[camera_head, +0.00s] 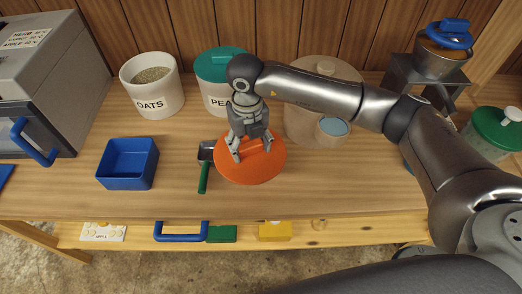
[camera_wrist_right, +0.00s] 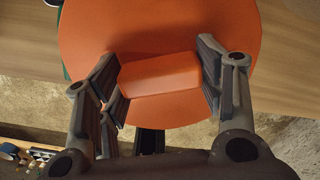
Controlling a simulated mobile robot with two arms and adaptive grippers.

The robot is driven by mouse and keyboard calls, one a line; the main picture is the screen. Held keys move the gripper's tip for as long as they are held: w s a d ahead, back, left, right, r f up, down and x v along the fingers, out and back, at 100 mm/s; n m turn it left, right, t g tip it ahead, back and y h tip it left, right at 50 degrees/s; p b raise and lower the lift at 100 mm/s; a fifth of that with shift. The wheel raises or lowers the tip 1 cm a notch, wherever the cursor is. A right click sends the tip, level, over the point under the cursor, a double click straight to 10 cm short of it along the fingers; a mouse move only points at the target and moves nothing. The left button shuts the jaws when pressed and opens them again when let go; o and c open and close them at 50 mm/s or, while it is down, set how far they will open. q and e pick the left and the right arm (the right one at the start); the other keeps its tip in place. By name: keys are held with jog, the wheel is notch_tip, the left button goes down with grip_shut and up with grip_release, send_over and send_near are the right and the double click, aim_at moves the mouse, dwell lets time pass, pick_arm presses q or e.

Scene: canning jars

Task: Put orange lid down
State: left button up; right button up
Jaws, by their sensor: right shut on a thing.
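The orange lid (camera_head: 250,167) is a round disc with a block-shaped handle on top, near the front middle of the wooden counter in the head view. My right gripper (camera_head: 250,150) is over it with its fingers on both sides of the handle. In the right wrist view the orange lid (camera_wrist_right: 195,30) fills the upper middle, and my right gripper (camera_wrist_right: 160,78) is shut on its handle. I cannot tell whether the lid touches the counter or is held just above it. My left gripper is not in view.
A green-handled scoop (camera_head: 204,165) lies close beside the lid's left edge. A blue bin (camera_head: 128,164) stands further left. The OATS jar (camera_head: 153,87) and the teal-lidded jar (camera_head: 216,93) stand behind. A beige canister (camera_head: 300,123) is behind right. The counter's front edge is near the lid.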

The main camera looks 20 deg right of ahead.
aim_at(261, 155)
jog(key=d+f, duration=0.1)
jog(key=w+d+f, duration=0.1)
jog(key=f, duration=0.1)
jog(key=d+f+p, duration=0.1)
jog(key=f, duration=0.1)
jog(key=shift+w+d, duration=0.15)
jog(key=shift+w, duration=0.25)
notch_tip(261, 155, down, 3)
jog(key=shift+d+p, duration=0.15)
jog(key=shift+p, duration=0.7)
jog(key=shift+f, duration=0.2)
jog(key=shift+f, duration=0.1)
jog(key=o, duration=0.7)
jog(key=shift+f+b, duration=0.1)
jog(key=shift+b, duration=0.2)
jog(key=o, duration=0.4)
jog(key=shift+o, duration=0.2)
